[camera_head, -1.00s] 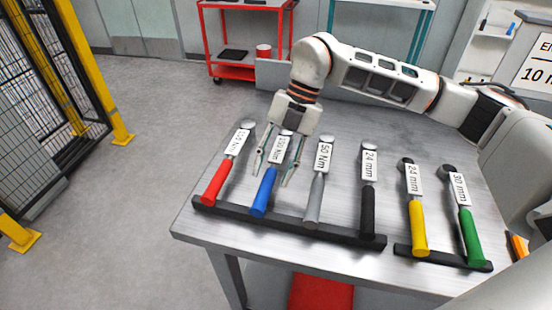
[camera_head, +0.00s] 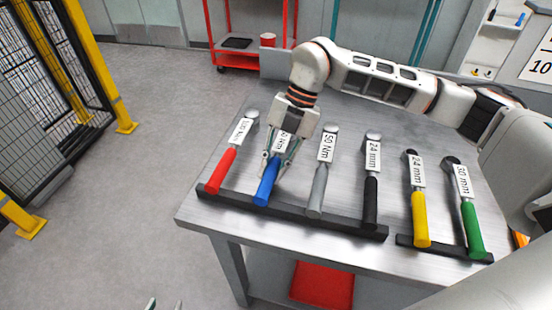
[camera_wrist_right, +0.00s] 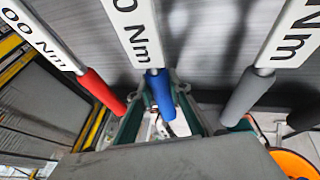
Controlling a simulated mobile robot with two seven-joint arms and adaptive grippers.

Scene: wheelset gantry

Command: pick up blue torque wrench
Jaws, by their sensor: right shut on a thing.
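The blue torque wrench (camera_head: 265,188) has a blue handle and a white label. It lies between the red and grey wrenches, its handle end at the black rack. My right gripper (camera_head: 275,166) comes down over it from behind and is shut on it, a finger on each side. In the right wrist view the blue handle (camera_wrist_right: 161,95) runs between the green fingers (camera_wrist_right: 160,112). I cannot tell whether it is clear of the rack. Only the fingertips of my left gripper (camera_head: 165,304) show at the bottom edge, apart and empty.
The red wrench (camera_head: 222,170) and grey wrench (camera_head: 318,188) are close on either side. Black (camera_head: 371,200), yellow (camera_head: 420,218) and green (camera_head: 472,228) wrenches are further right. The black rack (camera_head: 345,228) runs along the front of the metal table (camera_head: 215,225).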

